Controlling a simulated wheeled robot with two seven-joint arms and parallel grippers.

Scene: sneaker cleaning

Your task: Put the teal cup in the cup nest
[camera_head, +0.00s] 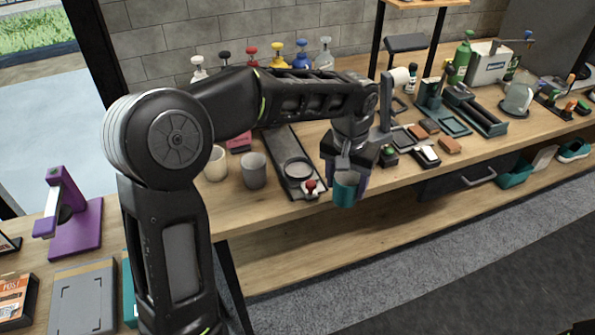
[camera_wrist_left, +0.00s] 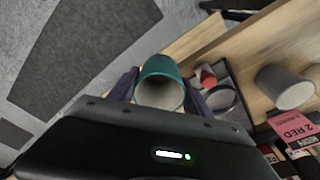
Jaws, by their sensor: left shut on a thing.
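The teal cup (camera_head: 344,190) is held between the fingers of my left gripper (camera_head: 346,176), off the front edge of the workbench. The cup also shows in the left wrist view (camera_wrist_left: 160,82), with its open mouth toward the camera, between the two fingers. The likely cup nest is a round ring (camera_head: 298,168) on a dark tray, left of the cup in the head view. It also shows in the left wrist view (camera_wrist_left: 221,98), right of the cup. A red knob (camera_head: 311,186) stands by the ring. My right gripper does not show.
A grey cup (camera_head: 254,170) and a cream cup (camera_head: 215,164) stand left of the tray. Several spray bottles line the back. Brushes and blocks (camera_head: 450,145) lie to the right. A purple stand (camera_head: 75,215) is at the far left.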

